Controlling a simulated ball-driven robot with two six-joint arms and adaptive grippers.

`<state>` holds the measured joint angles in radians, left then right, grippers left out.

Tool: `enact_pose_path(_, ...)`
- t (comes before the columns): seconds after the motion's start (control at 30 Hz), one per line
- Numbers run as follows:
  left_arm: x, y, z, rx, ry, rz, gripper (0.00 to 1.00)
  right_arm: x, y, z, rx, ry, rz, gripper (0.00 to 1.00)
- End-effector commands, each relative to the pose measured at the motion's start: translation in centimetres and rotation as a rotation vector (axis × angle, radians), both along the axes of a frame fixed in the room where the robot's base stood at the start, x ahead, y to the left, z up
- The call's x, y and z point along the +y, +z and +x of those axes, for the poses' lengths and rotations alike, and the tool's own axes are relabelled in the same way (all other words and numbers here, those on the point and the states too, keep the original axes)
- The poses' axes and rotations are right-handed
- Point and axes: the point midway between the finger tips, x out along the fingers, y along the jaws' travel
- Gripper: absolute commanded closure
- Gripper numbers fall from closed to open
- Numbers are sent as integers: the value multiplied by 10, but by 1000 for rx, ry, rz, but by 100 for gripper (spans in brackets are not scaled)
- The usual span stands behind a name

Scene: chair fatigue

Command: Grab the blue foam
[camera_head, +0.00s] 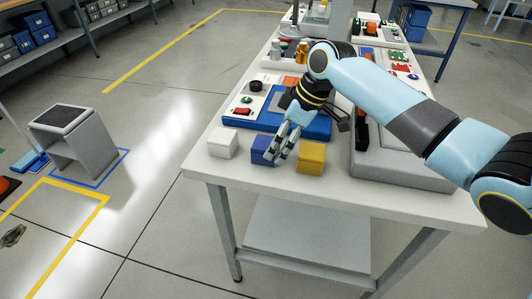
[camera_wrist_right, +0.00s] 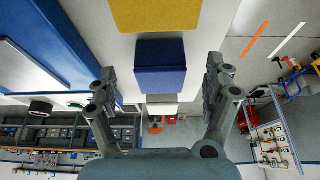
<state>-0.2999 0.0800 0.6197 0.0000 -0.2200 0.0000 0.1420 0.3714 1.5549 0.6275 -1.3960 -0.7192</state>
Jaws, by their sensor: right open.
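The blue foam (camera_head: 257,148) is a small cube near the front edge of the white table, between a white cube (camera_head: 222,143) and a yellow cube (camera_head: 311,157). My right gripper (camera_head: 281,149) reaches down beside the blue foam and partly covers its right side in the head view. In the right wrist view, the blue foam (camera_wrist_right: 160,66) shows in the gap between the two spread fingers of the gripper (camera_wrist_right: 160,80). There is clear space on both sides and no visible contact. My left gripper is not in view.
The white table (camera_head: 340,186) holds a blue tray (camera_head: 316,127) behind the cubes and a grey raised platform (camera_head: 400,172) to the right. A control panel with a red switch (camera_head: 243,111) stands at the left. The floor left of the table is open near the grey stool (camera_head: 73,139).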

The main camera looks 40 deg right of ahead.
Motion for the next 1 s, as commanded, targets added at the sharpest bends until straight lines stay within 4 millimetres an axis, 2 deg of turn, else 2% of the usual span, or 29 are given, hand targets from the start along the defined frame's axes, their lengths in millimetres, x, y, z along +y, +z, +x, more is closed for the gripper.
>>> enact_pose_path(0.17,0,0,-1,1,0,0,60,6,-19,6,2,-1,0,15)
enact_pose_path(0.4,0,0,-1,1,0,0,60,6,-21,7,1,1,-1,15)
enact_pose_path(0.87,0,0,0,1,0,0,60,6,-21,6,1,0,-1,74)
enact_pose_path(1.0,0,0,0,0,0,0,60,6,-21,6,1,0,-1,74)
